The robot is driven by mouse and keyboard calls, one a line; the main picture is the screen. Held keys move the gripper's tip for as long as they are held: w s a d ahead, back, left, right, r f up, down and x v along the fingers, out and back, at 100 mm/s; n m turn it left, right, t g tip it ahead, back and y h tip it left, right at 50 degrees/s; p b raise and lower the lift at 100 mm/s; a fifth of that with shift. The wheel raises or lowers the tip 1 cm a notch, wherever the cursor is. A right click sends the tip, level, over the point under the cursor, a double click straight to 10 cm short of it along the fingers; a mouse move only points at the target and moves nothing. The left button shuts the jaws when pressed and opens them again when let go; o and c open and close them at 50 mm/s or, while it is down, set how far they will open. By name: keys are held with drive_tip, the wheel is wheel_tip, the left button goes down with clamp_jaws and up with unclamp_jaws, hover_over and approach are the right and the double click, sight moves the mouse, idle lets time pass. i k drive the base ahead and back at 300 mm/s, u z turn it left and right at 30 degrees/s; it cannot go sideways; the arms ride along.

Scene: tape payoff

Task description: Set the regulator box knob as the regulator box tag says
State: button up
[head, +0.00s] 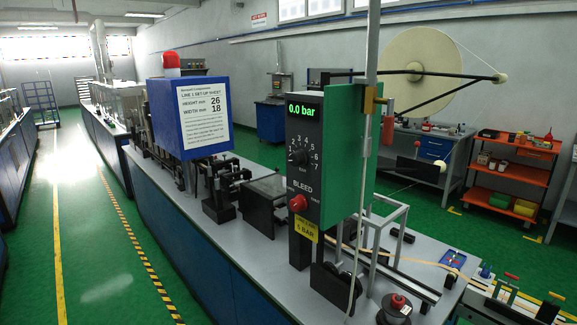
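The regulator box (308,140) stands upright at the centre, with a black front panel and a green side. Its lit display (304,111) reads 0.0 bar. Below it is a black knob (298,156) with a numbered scale around it, up to 7; its pointer direction is too small to tell. A red bleed knob (298,202) sits lower. The yellow regulator box tag (306,229) below it shows "5 BAR"; its smaller top line is hard to read. My gripper is not in view.
The box stands on a long grey-topped bench (240,240) with blue sides. A blue machine housing (190,115) bears a set-up sheet. A large tape reel (423,65) hangs behind. An orange shelf (512,170) stands at right. The green floor aisle (100,250) at left is clear.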

sight(301, 157)
drive_tip(key=u, duration=0.5)
drive_tip(key=k, duration=1.15)
drive_tip(key=u, duration=0.5)
drive_tip(key=i, duration=1.75)
drive_tip(key=z, duration=1.05)
drive_tip(key=i, duration=0.5)
drive_tip(key=z, duration=0.25)
